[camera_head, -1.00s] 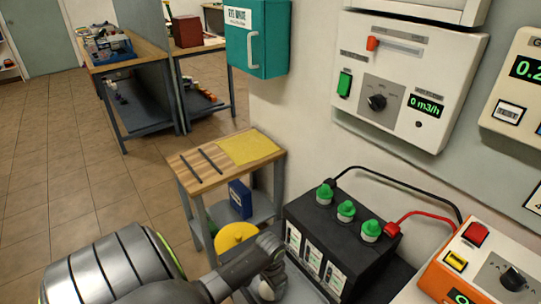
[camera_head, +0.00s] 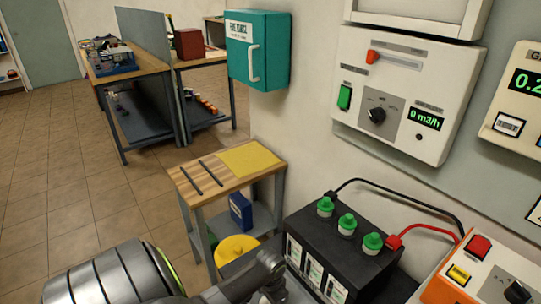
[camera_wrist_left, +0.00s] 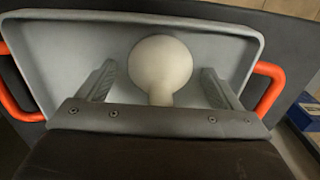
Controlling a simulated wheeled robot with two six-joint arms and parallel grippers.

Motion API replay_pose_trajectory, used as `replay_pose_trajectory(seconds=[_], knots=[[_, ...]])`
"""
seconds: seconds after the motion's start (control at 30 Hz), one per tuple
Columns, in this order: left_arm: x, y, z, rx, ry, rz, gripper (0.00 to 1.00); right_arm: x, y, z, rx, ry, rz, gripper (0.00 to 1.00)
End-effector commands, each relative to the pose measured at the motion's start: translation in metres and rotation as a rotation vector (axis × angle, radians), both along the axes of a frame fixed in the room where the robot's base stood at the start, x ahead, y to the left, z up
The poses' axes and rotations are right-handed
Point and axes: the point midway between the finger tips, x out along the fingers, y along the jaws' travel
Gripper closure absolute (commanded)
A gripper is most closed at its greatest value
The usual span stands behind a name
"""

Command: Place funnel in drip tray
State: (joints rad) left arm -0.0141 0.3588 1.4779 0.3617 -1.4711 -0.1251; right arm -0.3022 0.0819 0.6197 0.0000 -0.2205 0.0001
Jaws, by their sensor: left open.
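A cream funnel (camera_wrist_left: 160,68) with a round wide end and a narrow neck shows in the left wrist view. It is between the spread fingers of my left gripper (camera_wrist_left: 158,78), with gaps on both sides. Behind it is the grey drip tray (camera_wrist_left: 60,45) with orange handles, and the funnel appears inside its rim. Whether the funnel rests on the tray floor is hard to tell. My left gripper is open. In the head view my left arm comes in at the bottom left, and its fingers are hidden or below the frame. My right gripper is not in view.
A black battery (camera_head: 325,248) with green caps and cables stands right of my left arm. An orange charger (camera_head: 475,268) is at the bottom right. A small wooden-topped cart (camera_head: 210,172) with a yellow cloth (camera_head: 250,158) stands behind. Floor is clear at left.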

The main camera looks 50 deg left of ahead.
Motion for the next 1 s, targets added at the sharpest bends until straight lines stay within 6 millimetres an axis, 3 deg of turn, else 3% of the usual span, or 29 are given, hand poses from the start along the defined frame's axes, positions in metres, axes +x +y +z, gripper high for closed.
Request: replay_pose_trajectory(seconds=[0.17,0.6,0.8,1.0], knots=[[0.001,0.001,0.024,0.003,-0.004,-0.001,0.14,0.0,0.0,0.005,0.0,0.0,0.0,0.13],[0.001,0.001,0.107,0.002,-0.002,-0.001,0.14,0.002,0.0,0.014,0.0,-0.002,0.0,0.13],[0.0,0.0,0.12,0.0,-0.001,-0.001,0.14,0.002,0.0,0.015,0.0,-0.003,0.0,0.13],[0.0,0.0,0.121,0.0,0.0,0.0,0.14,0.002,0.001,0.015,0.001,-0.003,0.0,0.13]])
